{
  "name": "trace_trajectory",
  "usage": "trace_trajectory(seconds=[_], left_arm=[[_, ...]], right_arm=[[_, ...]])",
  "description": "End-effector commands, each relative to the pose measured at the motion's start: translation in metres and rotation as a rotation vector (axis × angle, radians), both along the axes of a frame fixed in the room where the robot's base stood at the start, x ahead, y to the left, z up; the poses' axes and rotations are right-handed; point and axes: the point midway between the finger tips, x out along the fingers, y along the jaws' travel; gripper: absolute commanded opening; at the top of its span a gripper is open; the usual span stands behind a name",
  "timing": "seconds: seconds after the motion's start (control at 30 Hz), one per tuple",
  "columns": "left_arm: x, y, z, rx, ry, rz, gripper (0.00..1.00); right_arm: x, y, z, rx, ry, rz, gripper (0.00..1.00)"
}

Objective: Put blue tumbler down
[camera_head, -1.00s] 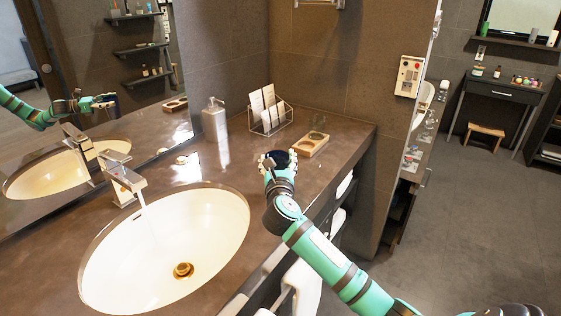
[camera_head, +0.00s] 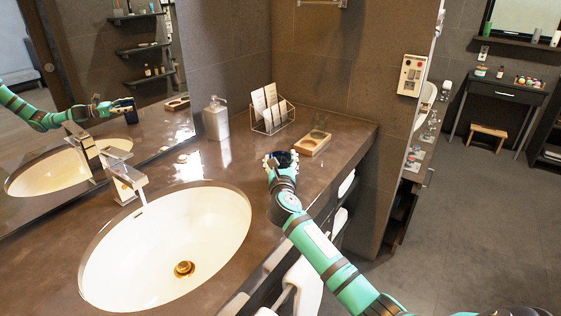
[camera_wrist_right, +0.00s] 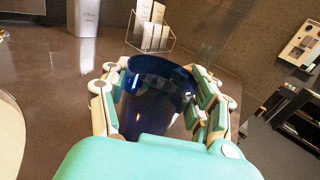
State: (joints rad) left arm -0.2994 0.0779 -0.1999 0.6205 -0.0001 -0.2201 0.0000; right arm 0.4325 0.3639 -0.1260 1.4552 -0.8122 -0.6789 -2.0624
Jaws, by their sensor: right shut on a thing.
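The blue tumbler (camera_head: 285,157) is dark, glossy and upright in my right gripper (camera_head: 281,164), over the counter (camera_head: 345,133) to the right of the sink. In the right wrist view, the translucent dark blue tumbler (camera_wrist_right: 155,88) sits between the two fingers (camera_wrist_right: 160,105), which close on its sides. Its base is hidden, so I cannot tell whether it touches the counter. My left gripper is not in view.
A wooden tray (camera_head: 313,147) with a clear glass lies just behind the tumbler. The sink (camera_head: 165,250) is on the left; the counter's front edge is close to the gripper.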

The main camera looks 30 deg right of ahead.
Motion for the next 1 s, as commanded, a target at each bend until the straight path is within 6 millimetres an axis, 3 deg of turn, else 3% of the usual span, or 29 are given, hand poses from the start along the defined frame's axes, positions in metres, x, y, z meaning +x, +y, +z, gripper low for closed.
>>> trace_trajectory(seconds=[0.03, 0.07, 0.23, 0.63, 1.0], left_arm=[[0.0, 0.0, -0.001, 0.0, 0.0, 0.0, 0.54], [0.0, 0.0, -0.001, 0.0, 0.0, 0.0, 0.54], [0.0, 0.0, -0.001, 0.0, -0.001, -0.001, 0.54], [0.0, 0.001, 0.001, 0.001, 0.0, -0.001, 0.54], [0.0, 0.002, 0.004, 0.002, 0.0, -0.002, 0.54]], right_arm=[[0.0, 0.0, -0.001, -0.002, -0.001, 0.0, 0.23], [0.0, 0.0, -0.002, -0.001, 0.002, 0.0, 0.63], [0.0, 0.0, -0.002, 0.0, 0.001, 0.0, 0.85], [-0.005, 0.003, 0.001, 0.001, 0.001, 0.001, 0.86], [-0.068, 0.042, 0.001, -0.002, 0.001, 0.002, 0.86]])
